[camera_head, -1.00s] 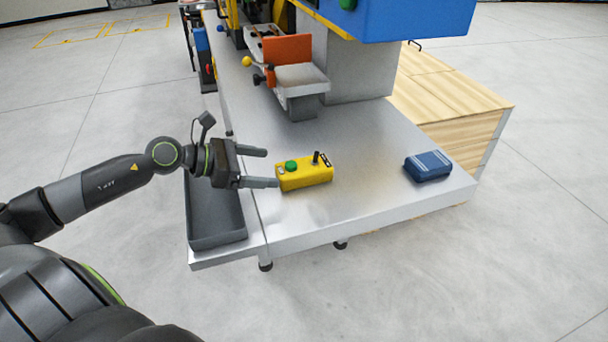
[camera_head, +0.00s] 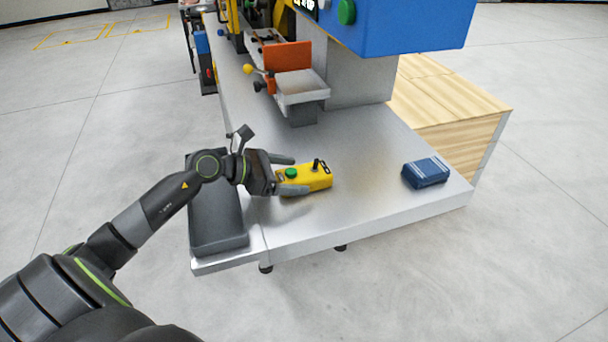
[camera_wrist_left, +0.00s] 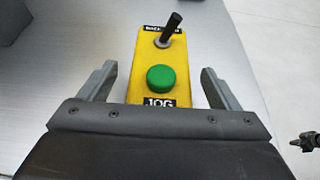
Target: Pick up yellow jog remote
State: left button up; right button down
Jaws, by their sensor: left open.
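The yellow jog remote (camera_head: 319,181) lies on the grey metal table (camera_head: 345,213), with a green button and a black joystick on top. My left gripper (camera_head: 294,175) is open, with one finger on the far side and one on the near side of the remote's left end. In the left wrist view the remote (camera_wrist_left: 178,70) lies between the two spread fingers (camera_wrist_left: 160,88), with a visible gap at each side. Its "JOG" label is close to the gripper's body. The right gripper is not in view.
A dark grey tray (camera_head: 217,218) sits at the table's left edge, under my left arm. A blue folded cloth or pack (camera_head: 426,172) lies to the right. A machine with an orange plate (camera_head: 289,62) stands behind. The table between remote and blue item is clear.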

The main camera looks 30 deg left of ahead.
pick_arm(q)
jog(key=shift+w+d+f, duration=0.2)
jog(key=shift+w+d, duration=0.1)
jog(key=shift+w, duration=0.05)
jog(key=c, duration=1.2)
jog(key=shift+r, duration=0.1)
jog(key=shift+c, duration=0.2)
notch_tip(320, 180, up, 10)
jog(key=shift+f+b, duration=0.1)
jog(key=shift+b, duration=0.75)
